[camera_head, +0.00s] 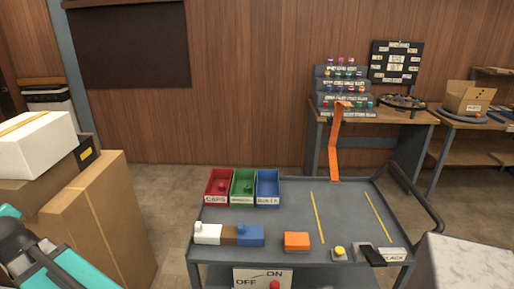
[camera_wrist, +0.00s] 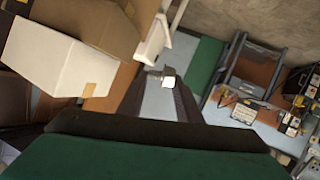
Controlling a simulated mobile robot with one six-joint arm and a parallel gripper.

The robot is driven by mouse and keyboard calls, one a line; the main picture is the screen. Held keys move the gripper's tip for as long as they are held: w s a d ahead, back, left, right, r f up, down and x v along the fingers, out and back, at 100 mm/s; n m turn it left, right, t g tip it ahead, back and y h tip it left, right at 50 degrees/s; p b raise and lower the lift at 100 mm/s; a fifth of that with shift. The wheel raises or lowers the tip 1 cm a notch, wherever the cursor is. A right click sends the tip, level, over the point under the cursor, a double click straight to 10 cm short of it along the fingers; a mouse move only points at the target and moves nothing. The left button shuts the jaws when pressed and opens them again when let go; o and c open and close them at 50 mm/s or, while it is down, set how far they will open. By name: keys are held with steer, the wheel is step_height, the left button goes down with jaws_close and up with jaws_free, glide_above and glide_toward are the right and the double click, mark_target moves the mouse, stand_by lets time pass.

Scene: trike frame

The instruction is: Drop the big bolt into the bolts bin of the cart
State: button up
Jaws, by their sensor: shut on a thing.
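My gripper (camera_wrist: 172,92) shows in the wrist view, its dark fingers shut on a small silvery bolt (camera_wrist: 168,77). The bolt's head stands out past the fingertips; the rest is hidden between them. In the head view I cannot make out the bolt or the fingertips; only teal parts of my arm show at the lower left. The grey cart (camera_head: 290,222) stands at the middle right. At its back left are a red bin (camera_head: 217,200) labelled CAPS, a green bin (camera_head: 242,200), and a blue bin (camera_head: 268,201) whose blurred label seems to read BOLTS. My gripper is away from these bins.
Cardboard boxes (camera_head: 100,225) and a white box (camera_head: 37,143) stand at the left. On the cart lie a white-brown-blue block row (camera_head: 228,235), an orange block (camera_head: 296,241) and a yellow button (camera_head: 340,252). An orange strip (camera_head: 335,150) rises behind. A workbench (camera_head: 385,120) stands beyond.

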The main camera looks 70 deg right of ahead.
steer(key=s+d+f+m+g+h+p, duration=0.1)
steer(key=s+d+f+m+g+h, duration=0.2)
steer(key=d, duration=1.4)
steer(key=s+d+f+m+h+p, duration=0.15)
steer(key=d+m+h, duration=0.4)
steer(key=d, duration=1.25)
steer(key=s+d+m+g+h+p, duration=0.1)
steer(key=s+d+m+g+h, duration=0.15)
steer(key=s+d, duration=0.65)
steer(key=s+d+m+g+h+p, duration=0.15)
steer(key=s+d+m+g, duration=0.35)
steer(key=d, duration=0.8)
steer(key=s+d+m+g, duration=0.2)
steer(key=s+d, duration=0.4)
steer(key=s, duration=0.4)
steer(key=s+d+r+m+g+p, duration=0.1)
steer(key=s+d+m+g, duration=0.1)
steer(key=s+d+g, duration=0.2)
steer(key=s+d+r+m+g+p, duration=0.1)
steer(key=s+d+m+g, duration=0.2)
steer(key=s+d, duration=0.7)
steer(key=s, duration=0.7)
steer(key=shift+s+d, duration=0.15)
steer(key=shift+s, duration=0.25)
steer(key=shift+f, duration=0.1)
steer(key=shift+f, duration=2.85)
